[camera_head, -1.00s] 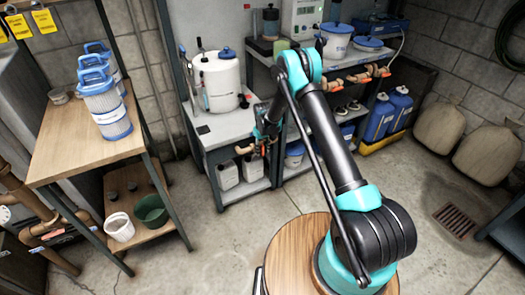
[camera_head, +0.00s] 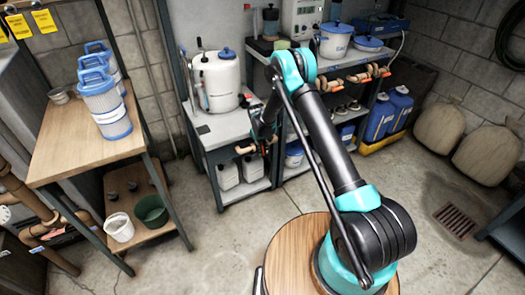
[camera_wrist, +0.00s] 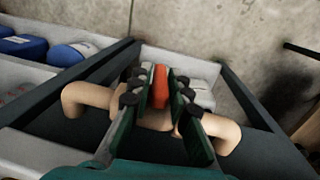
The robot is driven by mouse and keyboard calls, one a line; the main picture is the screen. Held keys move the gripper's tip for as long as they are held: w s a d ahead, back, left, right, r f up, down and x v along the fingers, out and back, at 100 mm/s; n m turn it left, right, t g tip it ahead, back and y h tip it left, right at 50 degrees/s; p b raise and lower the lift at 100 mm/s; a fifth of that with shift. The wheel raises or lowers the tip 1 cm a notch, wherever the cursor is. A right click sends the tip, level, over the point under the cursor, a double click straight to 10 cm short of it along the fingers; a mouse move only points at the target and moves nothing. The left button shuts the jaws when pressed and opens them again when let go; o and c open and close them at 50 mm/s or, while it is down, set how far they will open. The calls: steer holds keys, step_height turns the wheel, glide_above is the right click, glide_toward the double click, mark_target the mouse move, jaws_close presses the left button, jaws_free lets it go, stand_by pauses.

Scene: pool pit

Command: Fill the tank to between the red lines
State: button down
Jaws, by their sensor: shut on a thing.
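A white tank (camera_head: 216,80) with a blue lid stands upright on the grey bench at the back. A thin upright tube and markings show on its left front, but the liquid level and any red lines are too small to read. A tan pipe (camera_head: 245,149) runs below the bench's front edge; in the wrist view it bends at both ends (camera_wrist: 86,97). An orange-red valve handle (camera_wrist: 160,86) stands up from the pipe's middle. My gripper (camera_wrist: 159,98) is shut on the handle, with a finger on each side. In the head view my gripper (camera_head: 262,142) is partly hidden and dark.
White jugs (camera_head: 228,175) stand on the shelf below the bench. Blue containers (camera_head: 380,118) stand further right. A wooden table (camera_head: 75,155) with filter cartridges (camera_head: 104,108) is at left. The floor between is clear.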

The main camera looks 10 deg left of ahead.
steer(key=shift+a+t+h, duration=0.15)
steer(key=shift+t+h, duration=1.15)
steer(key=shift+h, duration=0.6)
steer(key=c, duration=1.5)
jaws_free()
steer(key=shift+c, duration=0.2)
steer(key=shift+s, duration=0.1)
steer(key=v, duration=1.2)
steer(key=shift+a, duration=0.15)
steer(key=shift+f, duration=0.15)
